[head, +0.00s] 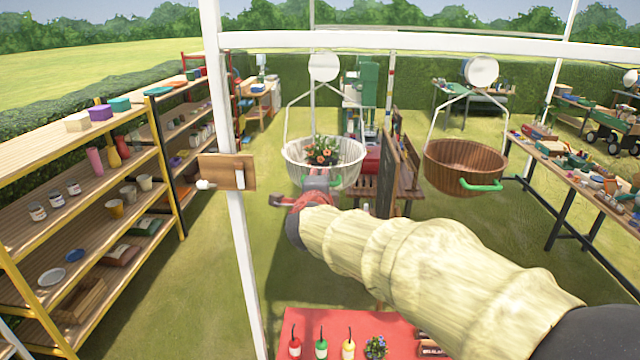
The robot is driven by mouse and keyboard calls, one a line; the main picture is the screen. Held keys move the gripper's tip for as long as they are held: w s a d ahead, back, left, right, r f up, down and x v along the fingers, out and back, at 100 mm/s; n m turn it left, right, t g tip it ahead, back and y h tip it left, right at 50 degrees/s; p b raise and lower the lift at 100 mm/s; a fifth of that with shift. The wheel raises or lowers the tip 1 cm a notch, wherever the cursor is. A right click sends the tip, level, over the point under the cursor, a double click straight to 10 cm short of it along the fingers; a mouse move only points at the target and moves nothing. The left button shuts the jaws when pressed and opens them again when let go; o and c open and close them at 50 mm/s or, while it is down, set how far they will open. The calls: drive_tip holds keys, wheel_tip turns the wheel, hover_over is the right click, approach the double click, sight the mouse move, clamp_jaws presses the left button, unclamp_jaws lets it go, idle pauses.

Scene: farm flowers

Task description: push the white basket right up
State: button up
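The white basket (296,153) hangs by a pale wire handle under a round white disc, near the middle of the head view. Orange flowers with green leaves (322,151) sit in it. My gripper (312,188) is at the basket's near lower side, at the end of my arm in its cream sleeve. It overlaps the basket's lower rim in the picture. I cannot tell whether it touches the basket. Its fingers are small and partly hidden, so their opening does not show clearly.
A brown basket (465,158) with a green handle hangs to the right. A white post (240,230) with a wooden board (227,172) stands left, under a white crossbar (420,45). A red table (310,318) with bottles is below. Shelves (75,150) line the left.

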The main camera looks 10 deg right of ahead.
drive_tip(key=shift+o, duration=0.8)
drive_tip(key=shift+f, duration=0.1)
drive_tip(key=v, duration=1.2)
